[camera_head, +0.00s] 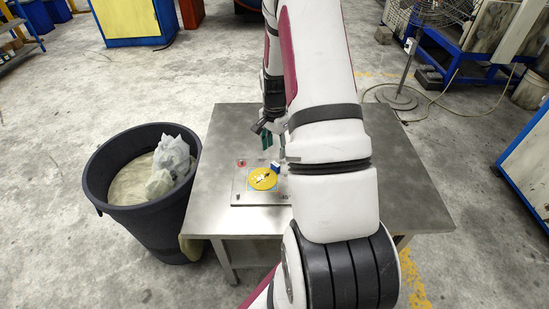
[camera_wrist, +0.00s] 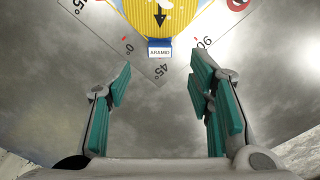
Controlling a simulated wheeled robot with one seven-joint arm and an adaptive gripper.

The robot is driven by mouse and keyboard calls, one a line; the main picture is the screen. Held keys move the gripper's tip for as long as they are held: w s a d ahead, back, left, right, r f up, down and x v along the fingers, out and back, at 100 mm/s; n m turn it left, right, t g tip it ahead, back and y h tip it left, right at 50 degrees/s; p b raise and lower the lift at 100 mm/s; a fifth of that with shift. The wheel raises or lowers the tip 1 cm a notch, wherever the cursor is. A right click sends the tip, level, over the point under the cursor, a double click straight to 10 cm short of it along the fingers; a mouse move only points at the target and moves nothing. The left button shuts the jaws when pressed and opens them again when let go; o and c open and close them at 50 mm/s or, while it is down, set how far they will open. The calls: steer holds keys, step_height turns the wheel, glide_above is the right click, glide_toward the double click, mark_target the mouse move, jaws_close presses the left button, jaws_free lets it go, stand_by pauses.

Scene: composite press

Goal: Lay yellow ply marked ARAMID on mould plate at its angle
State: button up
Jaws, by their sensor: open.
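The yellow ply (camera_head: 262,179) is a disc lying flat on the pale mould plate (camera_head: 240,198), and it also shows at the top of the wrist view (camera_wrist: 178,18). Its black arrow points at the blue tab (camera_wrist: 160,43), whose white label reads ARAMID. The tab lies in line with the 45° mark, between the 0° and 90° marks with red ticks. My gripper (camera_wrist: 160,80) is open and empty, its green fingers spread on either side of the plate's corner, short of the tab. It also shows in the head view (camera_head: 266,138), beyond the plate.
The plate rests on a steel table (camera_head: 405,190); its right part looks clear, though my arm hides the middle. A dark bin (camera_head: 140,205) with crumpled pale waste stands against the table's left side. A red round mark (camera_wrist: 238,4) is on the plate.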

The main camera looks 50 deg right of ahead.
steer(key=a+r+n+t, duration=0.1)
steer(key=a+r+n, duration=0.3)
steer(key=a+r, duration=0.6)
steer(key=a+r+n+t, duration=0.1)
steer(key=a+r+n, duration=0.4)
steer(key=r, duration=0.9)
steer(key=s+a+r+n+t, duration=0.1)
steer(key=s+a+r+n, duration=0.3)
steer(key=s+a, duration=0.4)
steer(key=s+a+r+n+t, duration=0.1)
steer(key=s+a+r+n, duration=0.2)
steer(key=s+a+n, duration=0.2)
steer(key=s+a, duration=0.3)
steer(key=s, duration=0.1)
steer(key=shift+s+r+n, duration=0.3)
steer(key=shift+s+r, duration=0.05)
steer(key=shift+r, duration=0.05)
steer(key=shift+r, duration=0.45)
